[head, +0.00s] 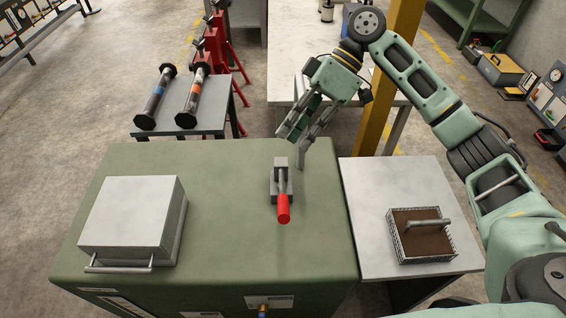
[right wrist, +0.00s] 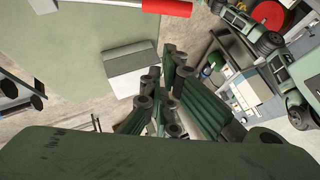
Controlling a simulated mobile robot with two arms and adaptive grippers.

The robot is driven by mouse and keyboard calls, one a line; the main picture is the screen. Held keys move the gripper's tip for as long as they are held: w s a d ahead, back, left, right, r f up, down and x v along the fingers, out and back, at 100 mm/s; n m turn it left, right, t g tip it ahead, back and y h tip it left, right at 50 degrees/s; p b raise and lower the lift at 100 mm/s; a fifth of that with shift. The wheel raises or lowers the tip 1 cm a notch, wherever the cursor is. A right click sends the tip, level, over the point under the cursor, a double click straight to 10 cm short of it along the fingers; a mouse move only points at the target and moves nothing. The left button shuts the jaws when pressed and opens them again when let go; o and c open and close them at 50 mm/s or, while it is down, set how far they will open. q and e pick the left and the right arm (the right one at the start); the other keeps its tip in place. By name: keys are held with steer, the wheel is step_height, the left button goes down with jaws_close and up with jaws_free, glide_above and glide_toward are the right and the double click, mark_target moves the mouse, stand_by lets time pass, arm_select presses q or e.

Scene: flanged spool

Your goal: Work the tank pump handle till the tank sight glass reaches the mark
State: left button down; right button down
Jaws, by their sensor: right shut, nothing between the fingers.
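The pump handle (head: 283,207) has a red grip and points toward the near side. It sits on a grey bracket (head: 281,180) on top of the green tank (head: 230,235). My right gripper (head: 294,136) is shut and empty. In the head view it appears just beyond the bracket, apart from the red grip. In the right wrist view the red grip (right wrist: 167,7) shows at the top edge, away from the gripper fingers (right wrist: 163,108). I cannot make out the sight glass or its mark. My left gripper is not in view.
A pale lidded box (head: 130,215) with a bar handle sits on the tank's left. A side table (head: 385,185) at right holds a mesh basket (head: 424,252) with brown contents. Two dark flanged cylinders (head: 158,95) lie on a stand behind. A yellow post (head: 385,85) rises behind my arm.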

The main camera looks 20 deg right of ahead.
steer(key=p, duration=0.3)
glide_above(278, 199)
steer(key=w, duration=0.2)
step_height(278, 199, down, 7)
steer(key=f, duration=0.1)
steer(key=s+f+p, duration=0.1)
steer(key=s+f, duration=0.1)
steer(key=shift+f, duration=0.3)
steer(key=shift+w+a, duration=0.1)
steer(key=shift+f, duration=0.15)
